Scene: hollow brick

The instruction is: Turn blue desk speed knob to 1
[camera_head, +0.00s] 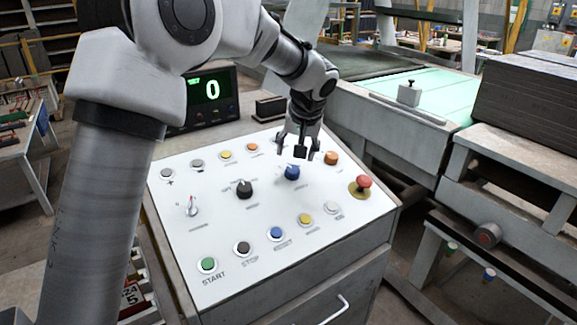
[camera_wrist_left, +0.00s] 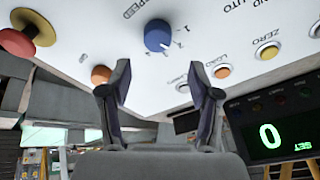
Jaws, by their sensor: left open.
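The blue speed knob (camera_head: 292,172) sits on the sloped white control panel (camera_head: 330,225), toward its right side. The wrist view shows the blue knob (camera_wrist_left: 158,36) beyond the fingers, with a white pointer mark and small scale marks beside it. The word SPEED is printed near it. My left gripper (camera_head: 305,156) is open and empty just above and behind the knob. In the wrist view the open fingers (camera_wrist_left: 160,85) stand on either side below the knob, apart from it. My right gripper is in neither view.
A black knob (camera_head: 244,189), a red emergency button (camera_head: 363,184) and several coloured push buttons share the panel. A display (camera_head: 208,95) reading 0 stands behind it. A conveyor (camera_head: 430,95) and dark stacked slabs (camera_head: 530,95) are at the right.

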